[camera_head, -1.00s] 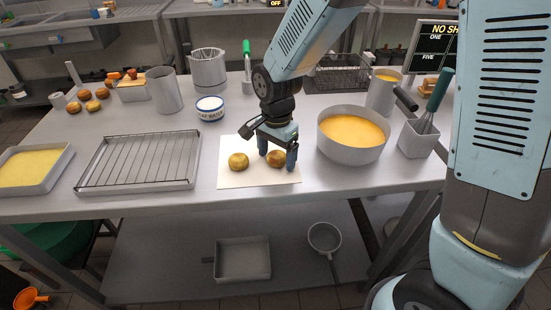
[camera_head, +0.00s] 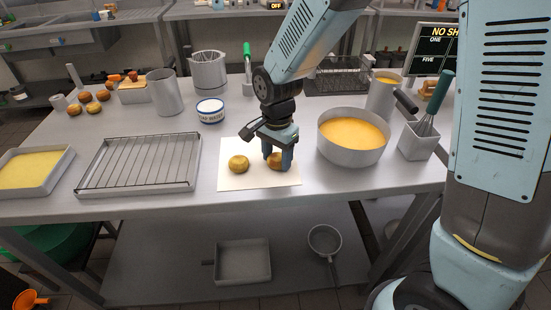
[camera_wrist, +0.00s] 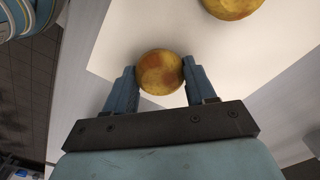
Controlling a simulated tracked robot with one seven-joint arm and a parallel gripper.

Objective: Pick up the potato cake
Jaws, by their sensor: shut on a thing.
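A round golden-brown potato cake (camera_wrist: 160,72) sits between my gripper's two blue fingers in the wrist view, with a finger against each side. In the head view this potato cake (camera_head: 273,161) is partly hidden behind the fingers. My gripper (camera_head: 278,164) is shut on it, low over a white sheet (camera_head: 260,180) on the steel table. A second potato cake (camera_head: 238,164) lies on the sheet to the left, apart from the gripper. It also shows at the top of the wrist view (camera_wrist: 232,5).
A pan of yellow liquid (camera_head: 353,141) stands close to the right of the gripper. A wire rack tray (camera_head: 138,163) lies to the left. A white and blue tub (camera_head: 210,110) stands behind the sheet. A whisk holder (camera_head: 418,142) is farther right.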

